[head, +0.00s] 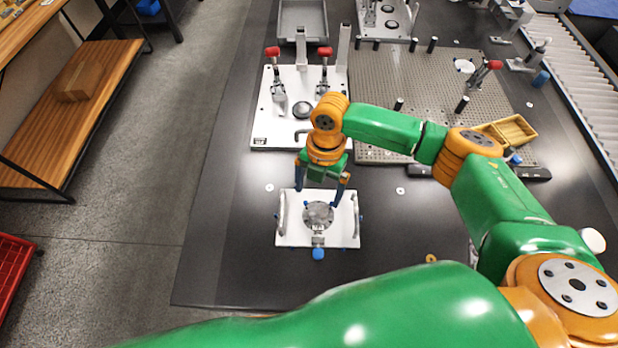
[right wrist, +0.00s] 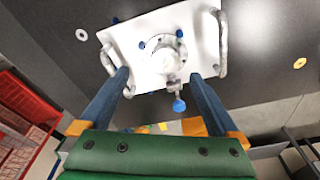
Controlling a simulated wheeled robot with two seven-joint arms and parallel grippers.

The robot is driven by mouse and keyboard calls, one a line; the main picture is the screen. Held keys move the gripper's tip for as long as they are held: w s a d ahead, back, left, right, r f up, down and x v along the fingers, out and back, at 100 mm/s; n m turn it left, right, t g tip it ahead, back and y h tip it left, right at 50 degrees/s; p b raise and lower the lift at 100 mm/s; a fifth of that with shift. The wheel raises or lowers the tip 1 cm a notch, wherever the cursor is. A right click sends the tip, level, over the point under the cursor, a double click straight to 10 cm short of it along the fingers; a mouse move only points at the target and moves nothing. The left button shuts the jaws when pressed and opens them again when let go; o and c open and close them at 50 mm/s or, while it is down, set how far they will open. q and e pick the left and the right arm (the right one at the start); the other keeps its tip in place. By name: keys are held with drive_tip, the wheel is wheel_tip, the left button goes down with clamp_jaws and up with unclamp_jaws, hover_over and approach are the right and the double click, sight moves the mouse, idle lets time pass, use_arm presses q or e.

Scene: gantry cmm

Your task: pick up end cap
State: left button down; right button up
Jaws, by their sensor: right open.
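A round grey metal disc (head: 318,215), which looks like the end cap, sits in the middle of a white fixture plate (head: 290,237) with a curved handle at each side. In the right wrist view the disc (right wrist: 163,64) is pale and partly covered by a small clamp with a blue knob (right wrist: 179,105). My right gripper (head: 321,187) is open and empty, its blue fingers pointing down just behind the disc. In the right wrist view its fingers (right wrist: 159,75) stand apart, with the plate beyond them. My left gripper is not in view.
Behind is a larger white plate (head: 266,128) with red-handled toggle clamps. A grey perforated plate (head: 430,85) with black pegs lies to its right, and a yellow tray (head: 513,130) lies at its front right. Dark table (head: 225,265) is clear left of the fixture.

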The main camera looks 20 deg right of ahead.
sight(319, 211)
drive_tip(key=shift+w+f, duration=0.15)
drive_tip(key=shift+w, duration=0.05)
drive_tip(key=f, duration=0.2)
drive_tip(key=s+f, duration=0.1)
drive_tip(key=f, duration=0.1)
drive_tip(key=s+f+p, duration=0.1)
drive_tip(key=f, duration=0.1)
drive_tip(key=shift+s, duration=0.2)
drive_tip(key=shift+w+f, duration=0.1)
drive_tip(key=shift+w, duration=0.05)
clamp_jaws()
